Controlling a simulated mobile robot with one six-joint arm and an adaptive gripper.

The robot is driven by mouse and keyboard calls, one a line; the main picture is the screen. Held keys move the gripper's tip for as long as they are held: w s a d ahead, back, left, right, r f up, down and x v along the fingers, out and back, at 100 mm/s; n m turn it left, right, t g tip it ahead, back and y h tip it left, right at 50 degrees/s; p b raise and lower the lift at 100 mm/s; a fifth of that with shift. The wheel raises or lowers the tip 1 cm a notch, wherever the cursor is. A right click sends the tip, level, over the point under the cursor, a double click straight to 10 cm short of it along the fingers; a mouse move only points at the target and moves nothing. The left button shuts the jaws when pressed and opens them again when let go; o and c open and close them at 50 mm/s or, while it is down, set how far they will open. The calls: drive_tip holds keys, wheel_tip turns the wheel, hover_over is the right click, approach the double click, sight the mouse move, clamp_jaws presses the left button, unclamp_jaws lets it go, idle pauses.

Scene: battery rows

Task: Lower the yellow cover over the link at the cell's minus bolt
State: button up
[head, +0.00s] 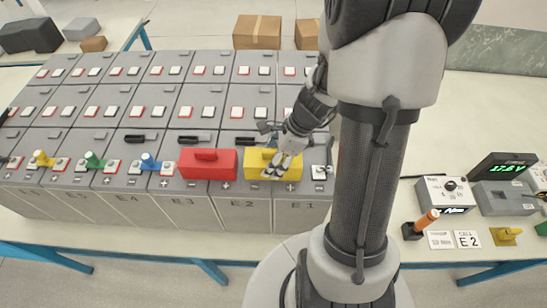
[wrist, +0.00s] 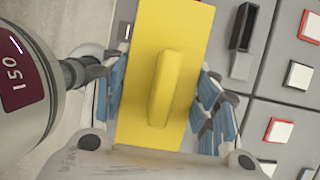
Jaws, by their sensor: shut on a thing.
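The yellow cover (head: 254,163) is at the front of the battery rows, over the terminal area between the cell marked E2 (head: 247,203) and the cell to its right. My gripper (head: 281,163) is above it, shut on its raised grip. In the wrist view the yellow cover (wrist: 140,60) fills the middle, its ridge between my blue-padded fingers (wrist: 163,95). The cover looks level and at or very near the cell tops; I cannot tell whether it touches. The minus bolt and the link are hidden, apparently under the cover.
A red cover (head: 207,164) sits just left of the yellow one. Blue (head: 149,162), green (head: 94,160) and yellow (head: 43,158) handled pieces stand farther left. A black holder with an orange-handled tool (head: 421,222), a meter (head: 505,167) and an E2 card (head: 467,239) are on the right bench.

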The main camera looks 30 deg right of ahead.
drive_tip(key=shift+f, duration=0.25)
drive_tip(key=o, duration=1.2)
drive_tip(key=shift+c, duration=0.2)
